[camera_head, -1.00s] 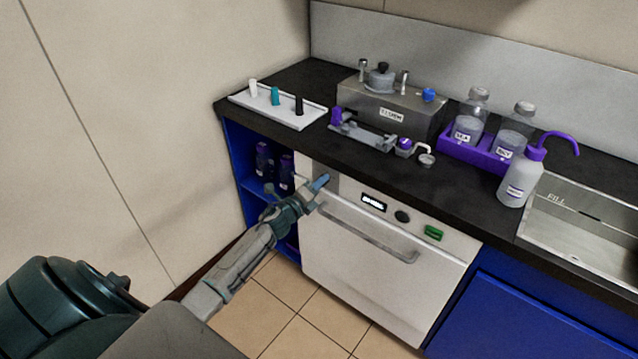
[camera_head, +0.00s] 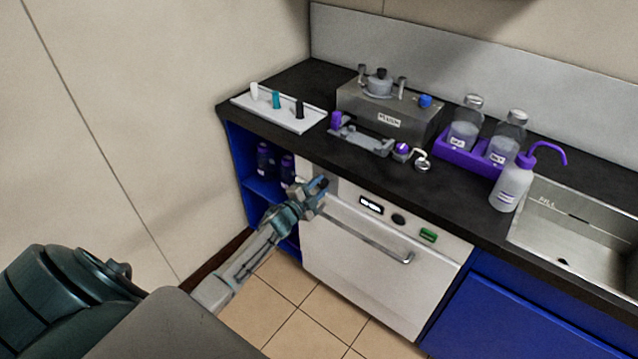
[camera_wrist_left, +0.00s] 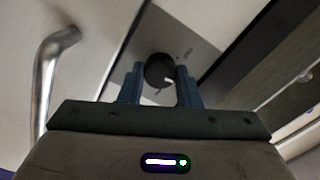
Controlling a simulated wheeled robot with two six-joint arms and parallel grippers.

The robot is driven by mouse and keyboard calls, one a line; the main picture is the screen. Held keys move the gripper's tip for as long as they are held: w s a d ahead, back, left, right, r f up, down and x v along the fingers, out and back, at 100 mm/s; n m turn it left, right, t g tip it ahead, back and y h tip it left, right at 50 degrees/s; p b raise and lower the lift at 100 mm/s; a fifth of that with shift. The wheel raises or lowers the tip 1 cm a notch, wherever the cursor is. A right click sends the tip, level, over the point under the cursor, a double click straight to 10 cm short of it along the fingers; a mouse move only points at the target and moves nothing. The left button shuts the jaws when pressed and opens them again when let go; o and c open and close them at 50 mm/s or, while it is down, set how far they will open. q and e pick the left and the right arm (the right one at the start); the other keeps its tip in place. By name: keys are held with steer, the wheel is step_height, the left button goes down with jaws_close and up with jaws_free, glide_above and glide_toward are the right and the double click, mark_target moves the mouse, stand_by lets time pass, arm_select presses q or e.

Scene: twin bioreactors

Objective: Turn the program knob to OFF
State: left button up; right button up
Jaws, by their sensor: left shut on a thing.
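The dark round knob (camera_wrist_left: 158,72) shows in the left wrist view, on a grey plate at the end of the white appliance's front panel. It has a pale pointer line, and small lettering beside it is too small to read. My left gripper (camera_wrist_left: 158,86) has its two blue-grey fingers on either side of the knob and is shut on it. In the head view my left gripper (camera_head: 316,188) is at the left end of the panel and hides the knob. My right gripper is not in view.
The white appliance (camera_head: 345,265) has a bar handle (camera_head: 370,243) just below the panel. A lit display (camera_head: 371,205), a dark round control (camera_head: 398,219) and a green switch (camera_head: 428,235) lie to the right. The black counter (camera_head: 440,193) juts above; a blue open shelf (camera_head: 255,187) is left.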

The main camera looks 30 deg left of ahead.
arm_select(q)
steer(key=n+p, duration=0.2)
steer(key=n, duration=0.1)
steer(key=shift+r+n, duration=0.1)
steer(key=shift+n, duration=0.3)
steer(key=n+p, duration=0.1)
steer(key=n, duration=0.1)
steer(key=shift+n, duration=0.3)
steer(key=shift+n+p, duration=0.75)
steer(key=shift+n, duration=1.15)
steer(key=o, duration=1)
steer(key=shift+c, duration=0.2)
